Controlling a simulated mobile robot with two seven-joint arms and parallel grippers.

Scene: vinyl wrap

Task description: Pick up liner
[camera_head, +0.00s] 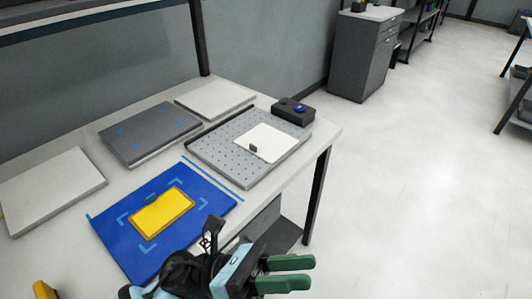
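A thin white sheet (268,142), which looks like the liner, lies flat on a grey perforated plate (222,151) near the right end of the table. A small dark tab or block sits at its front-left part. My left gripper (289,273), with two green fingers, is at the bottom of the head view, beyond the table's front edge and well short of the white sheet. Its fingers point right, stand apart and hold nothing visible. My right gripper is not in view.
A blue mat (116,242) with a yellow sheet (161,212) lies left of the plate. A dark grey panel (150,133) and white panels (48,189) lie behind and left. A black box with a blue button (294,111) stands behind the plate. A yellow object (44,291) shows bottom left.

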